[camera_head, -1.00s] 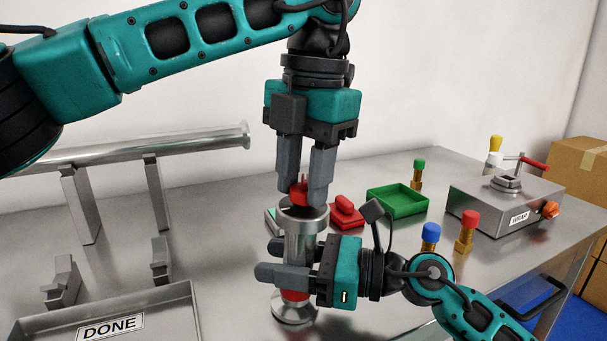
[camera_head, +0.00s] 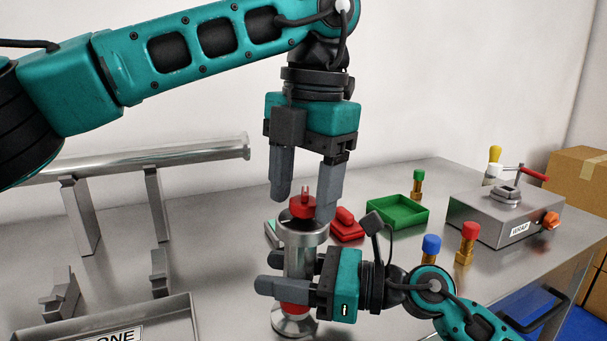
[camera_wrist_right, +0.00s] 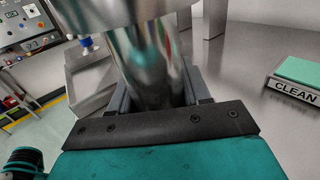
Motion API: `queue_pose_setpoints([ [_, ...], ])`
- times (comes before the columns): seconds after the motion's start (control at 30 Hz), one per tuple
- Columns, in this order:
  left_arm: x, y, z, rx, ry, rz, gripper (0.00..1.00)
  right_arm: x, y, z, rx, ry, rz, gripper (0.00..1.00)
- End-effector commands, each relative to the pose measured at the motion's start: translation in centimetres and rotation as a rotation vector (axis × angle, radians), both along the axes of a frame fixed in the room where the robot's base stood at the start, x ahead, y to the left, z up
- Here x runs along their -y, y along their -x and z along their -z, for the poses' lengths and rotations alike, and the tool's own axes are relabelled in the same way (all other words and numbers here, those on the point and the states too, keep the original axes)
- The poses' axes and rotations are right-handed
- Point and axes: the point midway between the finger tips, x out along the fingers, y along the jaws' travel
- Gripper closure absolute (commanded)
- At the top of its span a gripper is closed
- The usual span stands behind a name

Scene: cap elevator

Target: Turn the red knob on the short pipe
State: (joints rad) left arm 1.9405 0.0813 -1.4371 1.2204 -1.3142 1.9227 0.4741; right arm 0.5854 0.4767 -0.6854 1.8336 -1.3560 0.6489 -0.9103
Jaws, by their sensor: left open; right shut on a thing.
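The short pipe (camera_head: 299,262) stands upright on the table, a shiny metal cylinder with a wider collar at its top and a red band low down. The red knob (camera_head: 302,206) sits on its top. My left gripper (camera_head: 303,208) points down from above with its fingers spread, one on each side of the knob; whether either finger touches it I cannot tell. My right gripper (camera_head: 283,273) is shut around the pipe's body from the right. The pipe (camera_wrist_right: 150,65) fills the middle of the right wrist view, between the fingers.
A long pipe on stands (camera_head: 150,160) lies at the left, behind a DONE tray (camera_head: 60,325). A CLEAN sign (camera_wrist_right: 294,88) shows in the right wrist view.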

Motion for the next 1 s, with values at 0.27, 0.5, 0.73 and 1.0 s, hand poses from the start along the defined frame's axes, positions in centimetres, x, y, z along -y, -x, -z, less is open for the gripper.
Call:
queue_pose_setpoints([
  [0.27,0.4,0.1,-3.8,0.005,0.003,0.000,0.37,0.1,0.0,0.9,-0.012,0.015,0.001,1.00],
  [0.5,0.7,0.2,-8.5,0.007,-0.003,-0.003,0.37,0.1,0.0,0.9,-0.012,0.015,0.000,1.00],
  [0.73,0.9,0.3,-10.9,0.002,-0.004,-0.002,0.37,0.1,0.0,0.9,-0.013,0.014,0.000,1.00],
  [1.0,1.0,0.3,-12.0,0.004,0.000,-0.001,0.37,0.1,0.0,0.9,-0.013,0.014,0.000,1.00],
])
